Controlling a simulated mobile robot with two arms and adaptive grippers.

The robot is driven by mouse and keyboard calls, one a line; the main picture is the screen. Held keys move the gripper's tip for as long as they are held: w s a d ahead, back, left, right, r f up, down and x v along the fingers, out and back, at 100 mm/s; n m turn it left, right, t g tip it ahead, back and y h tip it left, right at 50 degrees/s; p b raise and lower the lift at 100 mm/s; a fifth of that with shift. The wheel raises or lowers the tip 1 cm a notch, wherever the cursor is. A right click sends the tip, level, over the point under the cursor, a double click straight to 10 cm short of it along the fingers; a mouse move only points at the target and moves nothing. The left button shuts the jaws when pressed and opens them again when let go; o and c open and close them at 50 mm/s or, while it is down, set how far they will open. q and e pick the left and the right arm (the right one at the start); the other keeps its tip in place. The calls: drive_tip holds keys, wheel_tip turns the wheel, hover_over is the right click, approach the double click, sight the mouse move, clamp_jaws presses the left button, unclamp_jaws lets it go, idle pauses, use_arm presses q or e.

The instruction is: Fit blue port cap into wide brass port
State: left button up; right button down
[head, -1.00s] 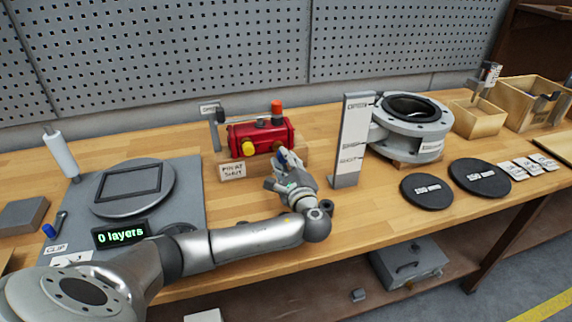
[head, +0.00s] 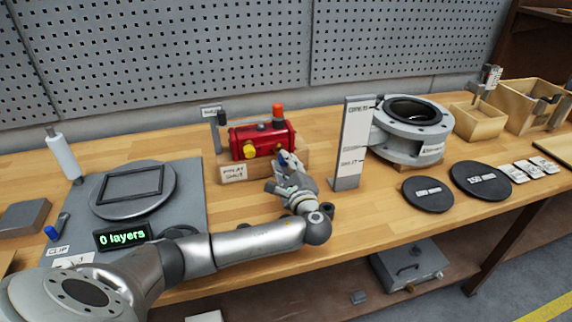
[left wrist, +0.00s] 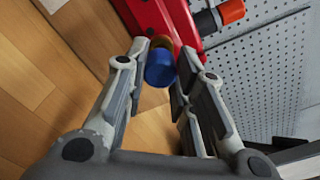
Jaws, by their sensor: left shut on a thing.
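The red valve actuator (head: 262,139) stands on a wooden block at the back of the bench. Its left brass port (head: 250,152) shows clear in the head view. My left gripper (head: 287,160) is at the actuator's front right. In the left wrist view, the gripper (left wrist: 160,72) is shut on the blue port cap (left wrist: 160,72), held between its fingertips. A brass port (left wrist: 162,42) shows just beyond the cap, against the red body, partly hidden by the cap. I cannot tell whether cap and port touch. My right gripper is not in view.
A white labelled post (head: 351,145) stands close to the right of my left gripper. A grey flanged valve body (head: 411,145) and black discs (head: 428,194) lie further right. A grey plate (head: 190,212) with a round stand is at left. The perforated wall rises behind.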

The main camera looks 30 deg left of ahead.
use_arm(q)
drive_tip(key=shift+p, duration=0.45)
idle(0.7)
drive_tip(key=shift+b+x, duration=0.3)
drive_tip(key=shift+x, duration=0.85)
drive_tip(key=o, duration=0.8)
drive_tip(key=shift+o, duration=0.2)
drive_tip(key=shift+d, duration=0.1)
drive_tip(key=v, duration=1.2)
